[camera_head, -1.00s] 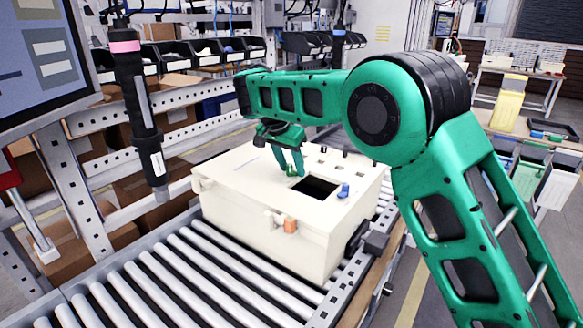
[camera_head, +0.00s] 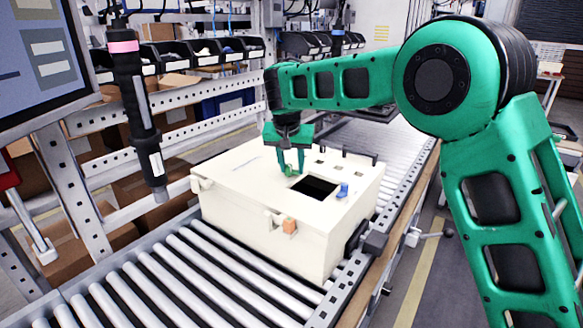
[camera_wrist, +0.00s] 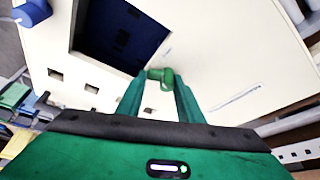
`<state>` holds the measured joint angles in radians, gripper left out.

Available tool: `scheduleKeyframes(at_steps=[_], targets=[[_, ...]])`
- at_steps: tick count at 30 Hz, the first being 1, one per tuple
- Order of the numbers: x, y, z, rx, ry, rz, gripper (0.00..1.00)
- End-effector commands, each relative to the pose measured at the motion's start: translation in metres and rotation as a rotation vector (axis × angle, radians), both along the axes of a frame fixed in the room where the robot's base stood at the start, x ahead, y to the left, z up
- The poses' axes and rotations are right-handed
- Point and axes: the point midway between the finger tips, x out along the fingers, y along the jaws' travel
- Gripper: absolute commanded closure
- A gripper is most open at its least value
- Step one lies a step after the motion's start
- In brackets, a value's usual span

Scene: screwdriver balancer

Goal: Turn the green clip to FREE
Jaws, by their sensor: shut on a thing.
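The green clip (camera_wrist: 160,75) sits on the top of the cream box (camera_head: 235,205), beside the edge of a square dark opening (camera_head: 315,187). My gripper (camera_head: 290,168) reaches down to the box top from above. In the wrist view its two green fingers (camera_wrist: 160,92) are closed around the clip, one on each side. The clip's lower part is partly hidden between the fingers. A blue clip (camera_head: 342,190) stands at the opening's right side and also shows in the wrist view (camera_wrist: 32,12). I cannot read any FREE marking.
The box rests on a roller conveyor (camera_head: 180,275). A dark screwdriver tool (camera_head: 138,110) hangs at the left. Several small square holes and dark posts line the box top's far side.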

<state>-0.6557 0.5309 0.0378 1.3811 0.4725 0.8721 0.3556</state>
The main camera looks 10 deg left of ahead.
Motion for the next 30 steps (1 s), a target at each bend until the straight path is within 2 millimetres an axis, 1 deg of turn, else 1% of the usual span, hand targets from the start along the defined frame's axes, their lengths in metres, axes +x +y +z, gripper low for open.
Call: scheduleKeyframes(at_steps=[1, 21, 30], targets=[[0.001, -0.003, 0.001, 0.001, 0.001, 0.043, 0.89], [0.009, -0.006, 0.0, 0.002, 0.002, 0.676, 0.89], [0.012, -0.006, -0.001, 0.001, 0.002, 0.928, 0.89]])
